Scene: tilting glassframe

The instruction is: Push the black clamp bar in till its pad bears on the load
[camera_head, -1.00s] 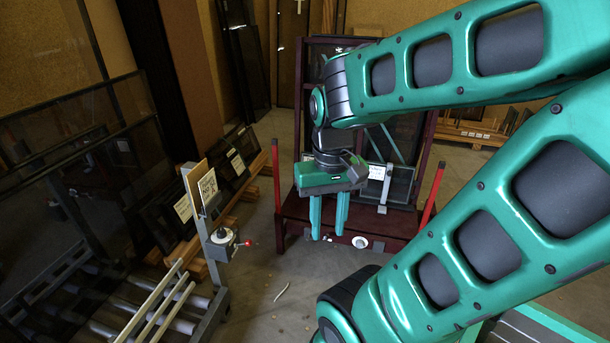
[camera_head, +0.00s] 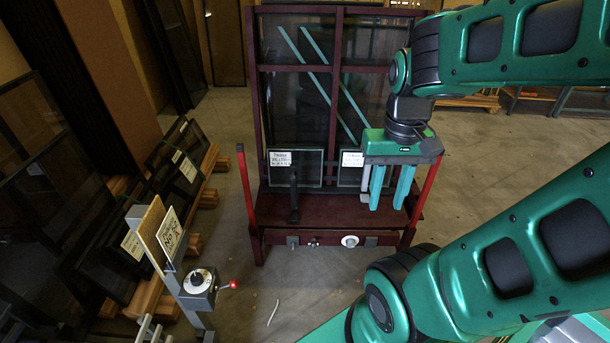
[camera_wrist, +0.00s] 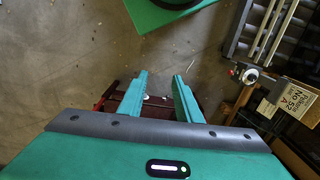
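The black clamp bar (camera_head: 293,198) stands upright on the ledge of the dark red glass frame (camera_head: 336,95), in front of the left small pane (camera_head: 306,172). I cannot tell whether its pad touches the pane. My gripper (camera_head: 387,206) is to the right of the bar and apart from it, in front of the right small pane (camera_head: 347,176). Its two green fingers point down, spread with nothing between them. In the wrist view my gripper (camera_wrist: 159,77) also shows a clear gap between the fingers; the black bar cannot be made out there.
A pale clamp bar (camera_head: 364,184) stands just left of my fingers. Red posts (camera_head: 245,190) rise at both ends of the ledge. A grey stand with a dial box (camera_head: 200,281) and red knob is at the lower left. The floor before the frame is mostly clear.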

